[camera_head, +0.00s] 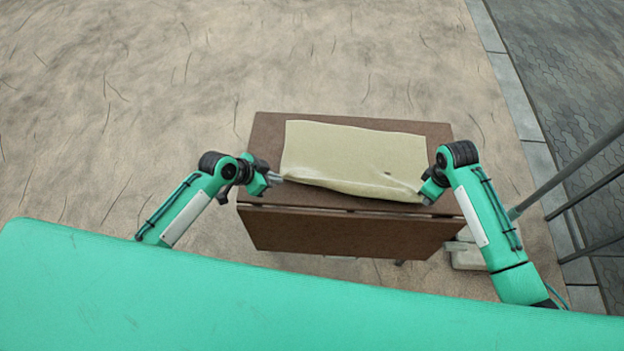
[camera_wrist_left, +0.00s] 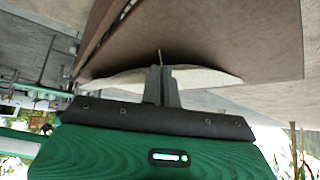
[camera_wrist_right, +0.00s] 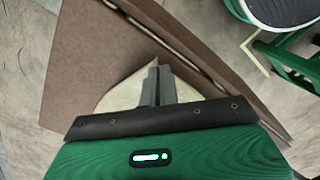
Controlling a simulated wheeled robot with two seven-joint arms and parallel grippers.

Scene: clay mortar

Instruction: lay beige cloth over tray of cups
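The beige cloth (camera_head: 355,158) lies spread over the brown table (camera_head: 265,130), with a raised fold along its near edge. My left gripper (camera_head: 280,178) is at the cloth's near left corner. In the left wrist view its fingers (camera_wrist_left: 160,80) are closed together, with cloth (camera_wrist_left: 205,79) at them. My right gripper (camera_head: 428,199) is at the near right corner. In the right wrist view its fingers (camera_wrist_right: 157,82) are closed with cloth (camera_wrist_right: 122,92) beside them. No tray or cups show in any view; whether they are under the cloth cannot be told.
The table's front panel (camera_head: 350,232) hangs below its near edge. Bare tabletop shows around the cloth. Metal rails (camera_head: 580,185) stand at the right. Sandy ground (camera_head: 150,80) lies around the table, with grey paving (camera_head: 570,70) beyond a kerb.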

